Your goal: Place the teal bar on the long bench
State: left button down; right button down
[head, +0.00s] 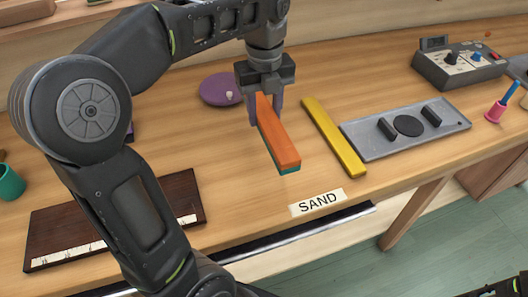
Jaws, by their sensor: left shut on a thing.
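An orange bar (276,136) lies directly over the teal bar (290,171) in the middle of the head view. My left gripper (265,111) points down at the far end of the two bars. Its purple fingers stand on either side of the orange bar and are shut on it. I cannot tell whether the fingers also reach the teal bar. The wooden bench top (375,90) lies beneath. My right gripper does not show.
A yellow bar (333,138) lies just right. Beyond it are a grey tray (405,147) with dark blocks and a grey control box (460,65). A purple disc (217,89) lies behind left. A SAND label (318,202) sits near the front edge. A dark brown board (180,195) lies left.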

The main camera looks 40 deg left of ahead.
pick_arm(q)
jog(key=shift+w+a+f, duration=0.2)
jog(key=shift+f, duration=0.45)
jog(key=shift+w+a, duration=0.1)
jog(key=shift+w, duration=0.05)
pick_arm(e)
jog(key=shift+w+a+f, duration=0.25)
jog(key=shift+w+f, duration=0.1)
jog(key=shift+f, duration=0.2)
pick_arm(q)
jog(key=shift+f+b, duration=0.3)
jog(key=shift+f, duration=0.1)
send_over(264, 153)
jog(key=shift+f, duration=2.7)
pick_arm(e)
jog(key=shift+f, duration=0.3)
pick_arm(q)
jog(key=shift+f, duration=1.85)
